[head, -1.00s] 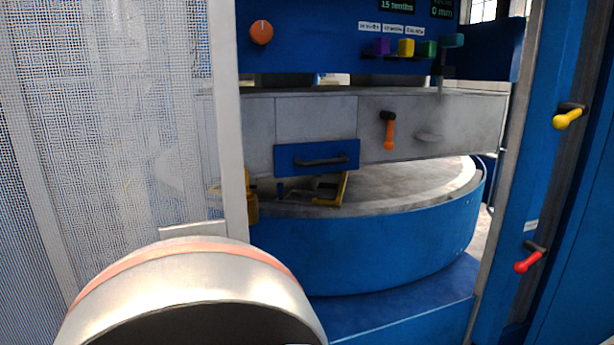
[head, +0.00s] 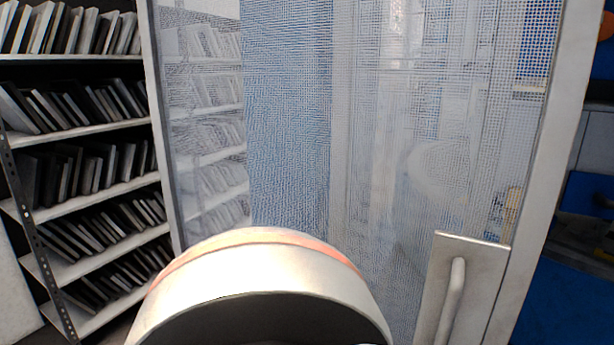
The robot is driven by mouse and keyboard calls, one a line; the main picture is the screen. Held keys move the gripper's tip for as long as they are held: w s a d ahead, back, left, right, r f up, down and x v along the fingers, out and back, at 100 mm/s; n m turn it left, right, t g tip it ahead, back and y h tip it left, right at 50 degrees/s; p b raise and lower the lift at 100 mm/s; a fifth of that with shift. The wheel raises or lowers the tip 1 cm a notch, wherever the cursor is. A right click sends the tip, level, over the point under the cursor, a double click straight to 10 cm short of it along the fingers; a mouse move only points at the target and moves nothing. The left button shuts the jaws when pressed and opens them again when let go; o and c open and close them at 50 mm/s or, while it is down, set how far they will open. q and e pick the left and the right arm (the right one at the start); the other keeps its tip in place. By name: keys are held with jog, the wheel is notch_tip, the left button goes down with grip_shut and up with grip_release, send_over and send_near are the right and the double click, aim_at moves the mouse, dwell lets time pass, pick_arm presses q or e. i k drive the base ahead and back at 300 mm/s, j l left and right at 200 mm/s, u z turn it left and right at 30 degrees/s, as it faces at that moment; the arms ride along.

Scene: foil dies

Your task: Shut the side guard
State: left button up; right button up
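The side guard (head: 300,130) is a mesh panel in a pale metal frame, and it fills the middle of the head view. Its handle (head: 452,300) is a vertical bar on a light plate at the lower right of the panel, by the frame's right edge. Blue machine parts show through the mesh. A rounded pale arm link of mine with an orange band is at the bottom centre, in front of the guard. Neither of my grippers is in view, and nothing is seen touching the handle.
A dark shelf rack (head: 80,170) with several rows of thin plates stands at the left, beyond the guard's left edge. The blue machine (head: 560,300) with its opening shows at the right edge, past the guard's frame.

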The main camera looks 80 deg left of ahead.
aim_at(475, 290)
jog(key=u, duration=2.5)
